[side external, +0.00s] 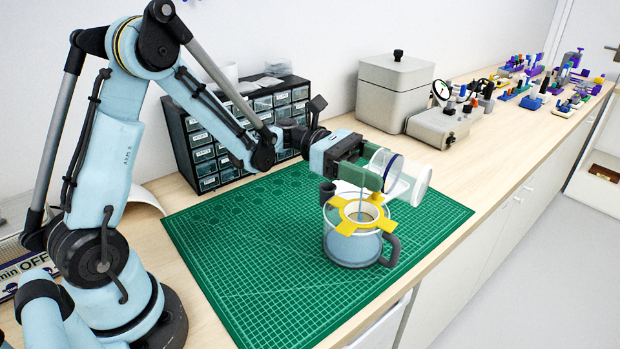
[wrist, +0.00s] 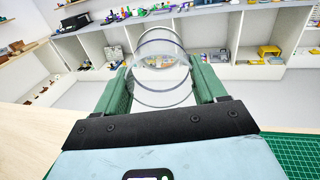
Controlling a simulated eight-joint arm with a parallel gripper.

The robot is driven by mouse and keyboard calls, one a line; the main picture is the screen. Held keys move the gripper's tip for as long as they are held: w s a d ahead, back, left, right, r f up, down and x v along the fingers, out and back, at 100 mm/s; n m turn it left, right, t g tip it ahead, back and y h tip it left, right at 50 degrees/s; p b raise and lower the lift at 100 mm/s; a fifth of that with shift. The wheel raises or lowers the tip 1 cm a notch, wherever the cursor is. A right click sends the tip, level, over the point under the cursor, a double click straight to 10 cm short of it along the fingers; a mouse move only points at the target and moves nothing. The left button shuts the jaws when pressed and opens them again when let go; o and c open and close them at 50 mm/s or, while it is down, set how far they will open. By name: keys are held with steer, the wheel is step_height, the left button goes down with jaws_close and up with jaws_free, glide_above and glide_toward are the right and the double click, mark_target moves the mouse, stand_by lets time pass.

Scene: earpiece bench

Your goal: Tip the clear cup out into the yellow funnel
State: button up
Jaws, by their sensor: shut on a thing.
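My gripper (side external: 370,177) is shut on the clear cup (side external: 416,182) above the yellow funnel (side external: 346,227). The cup lies tipped far over onto its side, with a dark blue ring at its near end. A thin blue stream runs down from the cup's near end into the funnel's opening. In the wrist view, the green fingers (wrist: 161,88) flank the clear cup (wrist: 160,72). How much is left in the cup cannot be told.
A green cutting mat (side external: 260,270) lies under the pot, mostly bare. A dark drawer cabinet (side external: 207,150) stands behind on the left. A grey box (side external: 396,92) and a low instrument (side external: 438,125) stand behind on the right. The bench's front edge runs close to the mat.

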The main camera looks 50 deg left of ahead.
mark_target(403, 177)
steer(key=shift+d+y, duration=0.2)
steer(key=shift+y, duration=0.4)
steer(key=shift+w+d+g+y, duration=0.2)
steer(key=shift+d+g+y, duration=0.2)
steer(key=shift+d+y, duration=0.65)
steer(key=shift+w+f, duration=0.1)
steer(key=shift+f, duration=0.05)
steer(key=shift+y, duration=0.25)
steer(key=y, duration=0.3)
steer(key=d+g+y, duration=0.1)
steer(key=shift+w+d+f, duration=0.1)
steer(key=shift+w+f, duration=0.05)
steer(key=shift+f, duration=0.2)
steer(key=shift+d+r+g+y, duration=0.15)
steer(key=shift+d+r+y, duration=0.15)
steer(key=shift+y, duration=0.3)
steer(key=shift+d+r+g+y, duration=0.15)
steer(key=shift+r+y, duration=0.1)
steer(key=shift+y, duration=0.35)
steer(key=w+d+f+g+y, duration=0.1)
steer(key=d+f+y, duration=0.1)
steer(key=d+y, duration=0.4)
steer(key=shift+w+d+g+y, duration=0.3)
steer(key=shift+w+d+y, duration=0.1)
steer(key=shift+y, duration=0.2)
